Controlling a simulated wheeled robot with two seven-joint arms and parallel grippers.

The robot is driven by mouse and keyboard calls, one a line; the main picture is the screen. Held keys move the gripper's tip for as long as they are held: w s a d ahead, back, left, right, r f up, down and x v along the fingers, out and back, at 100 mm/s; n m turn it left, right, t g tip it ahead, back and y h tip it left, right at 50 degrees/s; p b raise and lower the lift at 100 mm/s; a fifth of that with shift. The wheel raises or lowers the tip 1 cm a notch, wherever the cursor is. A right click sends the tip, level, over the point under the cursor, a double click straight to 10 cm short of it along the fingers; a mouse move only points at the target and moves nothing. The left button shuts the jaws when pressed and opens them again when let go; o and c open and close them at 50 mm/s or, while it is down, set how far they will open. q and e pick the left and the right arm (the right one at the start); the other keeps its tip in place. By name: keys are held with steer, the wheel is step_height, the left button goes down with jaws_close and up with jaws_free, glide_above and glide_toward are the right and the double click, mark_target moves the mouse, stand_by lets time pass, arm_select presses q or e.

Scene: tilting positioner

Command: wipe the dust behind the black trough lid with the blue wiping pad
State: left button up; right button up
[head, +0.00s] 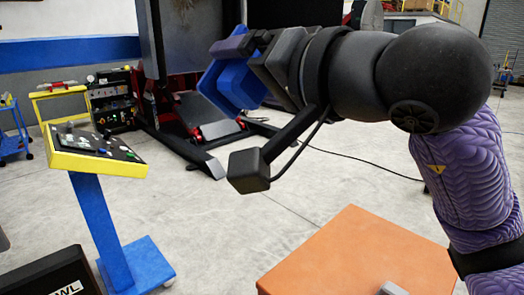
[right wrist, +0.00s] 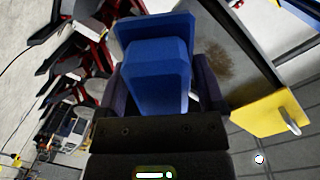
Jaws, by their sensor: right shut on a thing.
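My right gripper (head: 238,62) is shut on the blue wiping pad (head: 222,84) and holds it up in the air. In the right wrist view the pad (right wrist: 157,75) sits between the two dark fingers (right wrist: 160,92). A brown dust patch (right wrist: 219,60) shows on a grey metal plate (right wrist: 243,78) just right of the pad; I cannot tell the gap between pad and plate. In the head view the plate (head: 190,40) stands upright behind the pad, with a faint brownish mark at its top. I cannot clearly identify the black trough lid. My left gripper is out of view.
A yellow part with a handle (right wrist: 268,115) borders the plate in the right wrist view. A yellow-topped control stand (head: 95,152) is on the left, a black box (head: 45,275) at lower left. An orange top (head: 355,255) lies below my arm. The grey floor between is open.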

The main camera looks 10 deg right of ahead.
glide_toward(194, 32)
steer(key=shift+s+d+f+t+y+p, duration=0.3)
steer(key=shift+f+y, duration=0.1)
steer(key=shift+f, duration=0.15)
steer(key=shift+w+a+r, duration=0.1)
steer(key=shift+r, duration=0.1)
steer(key=p+x, duration=0.2)
steer(key=x, duration=0.3)
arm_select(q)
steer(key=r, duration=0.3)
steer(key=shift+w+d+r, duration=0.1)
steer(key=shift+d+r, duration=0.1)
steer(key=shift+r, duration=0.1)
arm_select(e)
steer(key=shift+w+a+f, duration=0.15)
steer(key=shift+w+a, duration=0.05)
steer(key=shift+w, duration=0.1)
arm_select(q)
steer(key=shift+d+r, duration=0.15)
arm_select(e)
steer(key=shift+w+a, duration=0.35)
steer(key=shift+w, duration=0.1)
arm_select(q)
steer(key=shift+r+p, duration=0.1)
steer(key=shift+p, duration=0.25)
arm_select(e)
steer(key=shift+w+a, duration=0.25)
steer(key=shift+w, duration=0.05)
